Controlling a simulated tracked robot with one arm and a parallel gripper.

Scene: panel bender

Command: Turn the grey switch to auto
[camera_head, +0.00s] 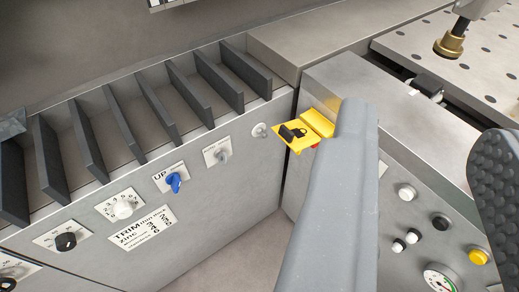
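The grey switch (223,155) is a small grey knob on a pale label plate, on the front panel left of centre. Its lettering is too small to read. My gripper (427,135) is open, its two fingers wide apart at the right of the picture. The left finger is a smooth grey bar and the right one shows a dark studded pad. No object shows held between them. The switch is to the left of both fingers and is not touched.
Left of the switch are a blue knob (174,182), a white numbered dial (123,208) and a black knob (66,241). A yellow lock plate (294,139) is partly behind the left finger. Buttons and a gauge (440,279) line the right panel. Dark upright fins stand above.

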